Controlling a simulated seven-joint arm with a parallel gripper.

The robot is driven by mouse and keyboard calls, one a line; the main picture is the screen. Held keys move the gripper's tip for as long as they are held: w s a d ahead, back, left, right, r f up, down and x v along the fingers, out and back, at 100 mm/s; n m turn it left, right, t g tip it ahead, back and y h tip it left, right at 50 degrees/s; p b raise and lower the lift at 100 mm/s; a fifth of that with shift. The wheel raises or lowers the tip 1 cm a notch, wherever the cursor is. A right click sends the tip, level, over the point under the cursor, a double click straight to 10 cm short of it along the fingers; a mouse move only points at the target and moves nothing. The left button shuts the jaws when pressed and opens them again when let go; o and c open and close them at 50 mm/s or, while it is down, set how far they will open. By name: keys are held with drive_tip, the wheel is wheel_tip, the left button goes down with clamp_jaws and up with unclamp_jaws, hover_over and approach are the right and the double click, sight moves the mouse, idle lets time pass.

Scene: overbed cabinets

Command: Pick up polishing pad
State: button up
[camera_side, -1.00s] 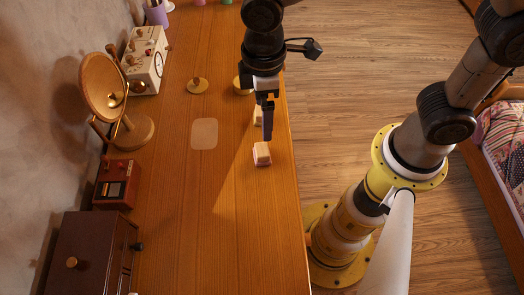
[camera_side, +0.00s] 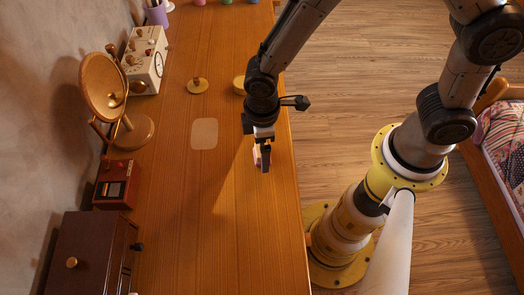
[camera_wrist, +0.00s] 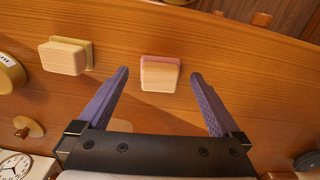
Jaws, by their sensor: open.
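A wooden block with a pink base (camera_wrist: 160,74), which looks like the polishing pad, lies on the wooden desk. In the wrist view it sits between and slightly beyond my open fingertips, with a gap on both sides. My gripper (camera_wrist: 159,76) is empty. In the side view my gripper (camera_side: 265,164) points down over the desk's right part and largely hides the block; a sliver of the pink-based block (camera_side: 257,158) shows beside the fingers. A similar block with a yellow-green base (camera_wrist: 64,57) lies to the left in the wrist view.
A pale square patch (camera_side: 204,133) marks the desk. A round mirror (camera_side: 104,86), red box (camera_side: 117,186) and dark cabinet (camera_side: 88,250) line the wall. The middle is clear.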

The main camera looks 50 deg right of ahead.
drive_tip(key=shift+f, duration=0.55)
drive_tip(key=c, duration=1.4)
drive_tip(key=shift+r, duration=0.15)
drive_tip(key=shift+c, duration=0.2)
drive_tip(key=shift+r, duration=0.65)
drive_tip(key=s+d+r, duration=0.8)
drive_tip(key=s+r, duration=0.3)
drive_tip(key=shift+s+r, duration=0.2)
drive_tip(key=shift+r, duration=0.05)
